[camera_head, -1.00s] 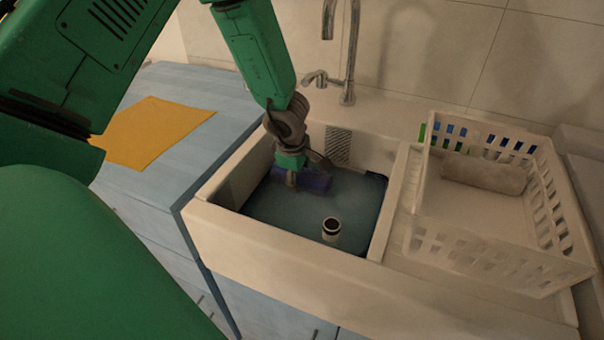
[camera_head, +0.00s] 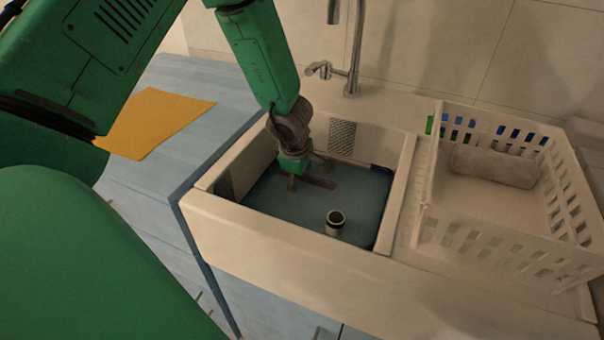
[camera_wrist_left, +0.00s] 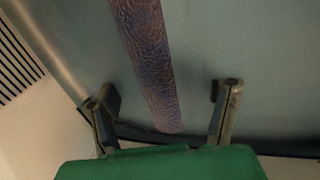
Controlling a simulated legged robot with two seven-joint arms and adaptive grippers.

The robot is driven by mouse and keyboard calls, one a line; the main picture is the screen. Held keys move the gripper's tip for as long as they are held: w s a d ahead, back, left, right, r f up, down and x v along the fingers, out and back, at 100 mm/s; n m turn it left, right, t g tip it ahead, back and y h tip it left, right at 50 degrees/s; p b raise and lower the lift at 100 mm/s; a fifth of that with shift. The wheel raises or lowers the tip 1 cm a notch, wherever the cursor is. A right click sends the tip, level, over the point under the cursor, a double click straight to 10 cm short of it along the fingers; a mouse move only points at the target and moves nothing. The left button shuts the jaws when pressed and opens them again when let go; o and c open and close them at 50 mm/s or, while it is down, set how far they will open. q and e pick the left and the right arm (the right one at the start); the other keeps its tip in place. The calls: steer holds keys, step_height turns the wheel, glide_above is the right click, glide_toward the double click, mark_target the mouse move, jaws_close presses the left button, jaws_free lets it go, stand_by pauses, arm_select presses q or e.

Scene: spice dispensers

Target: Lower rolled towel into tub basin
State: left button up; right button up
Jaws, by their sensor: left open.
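The purple-blue rolled towel (camera_head: 320,183) lies inside the tub basin (camera_head: 270,240), low in the blue-grey area (camera_head: 285,208) that fills its floor. My left gripper (camera_head: 307,173) points down into the basin just above the towel and hides part of it. In the left wrist view the textured towel roll (camera_wrist_left: 146,55) runs between the two spread fingers, with a gap on each side. The gripper is open. I cannot tell whether the blue-grey area is water or a solid floor. My right gripper is not in view.
A white basket (camera_head: 500,252) with a pale roll (camera_head: 493,166) stands on the right. A yellow cloth (camera_head: 155,120) lies on the blue counter (camera_head: 190,75).

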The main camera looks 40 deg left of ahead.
arm_select(q)
steer(key=shift+d+r, duration=0.15)
steer(key=shift+r, duration=0.1)
steer(key=v, duration=1)
steer(key=shift+a+r, duration=0.1)
steer(key=shift+a, duration=0.15)
steer(key=shift+s+d+r, duration=0.25)
steer(key=shift+d+r, duration=0.05)
steer(key=shift+r, duration=0.3)
steer(key=shift+a, duration=0.15)
